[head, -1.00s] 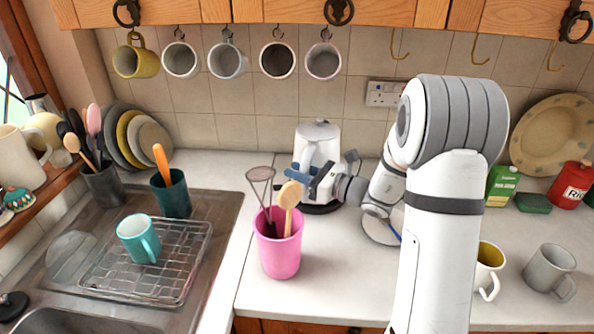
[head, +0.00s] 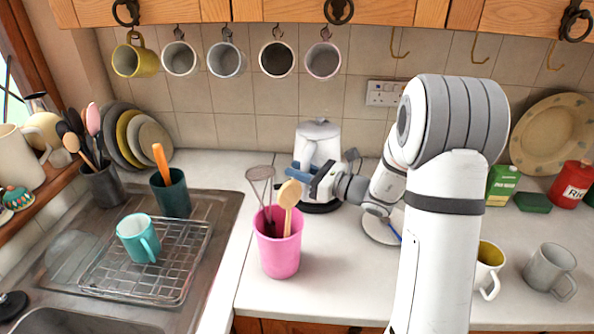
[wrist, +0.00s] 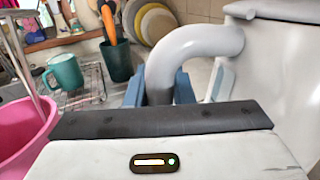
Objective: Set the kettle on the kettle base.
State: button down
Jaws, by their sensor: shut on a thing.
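The white-grey kettle (head: 319,143) stands upright at the back of the counter, near the tiled wall. Its curved handle (wrist: 190,45) fills the middle of the wrist view. My gripper (head: 308,176) is in front of the kettle, and its blue fingers (wrist: 158,92) are shut on the handle. The dark kettle base (head: 320,208) shows as a rim directly below the kettle. My gripper and arm hide part of the kettle's lower body, and I cannot tell whether the kettle touches the base.
A pink utensil pot (head: 278,250) stands in front and to the left. A wall socket (head: 384,93) is behind. Mugs hang above. A white round dish (head: 378,229) lies beside my arm. A yellow-lined mug (head: 488,268) and a grey mug (head: 550,270) stand at right.

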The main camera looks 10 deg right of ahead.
jog(key=shift+f+b, duration=0.4)
jog(key=shift+b, duration=0.2)
dwell(0.7)
jog(key=c, duration=1.5)
grip_release()
jog(key=shift+c, duration=0.2)
jog(key=v, duration=1.1)
jog(key=shift+s+f, duration=0.15)
jog(key=shift+f, duration=0.05)
jog(key=shift+f, duration=0.1)
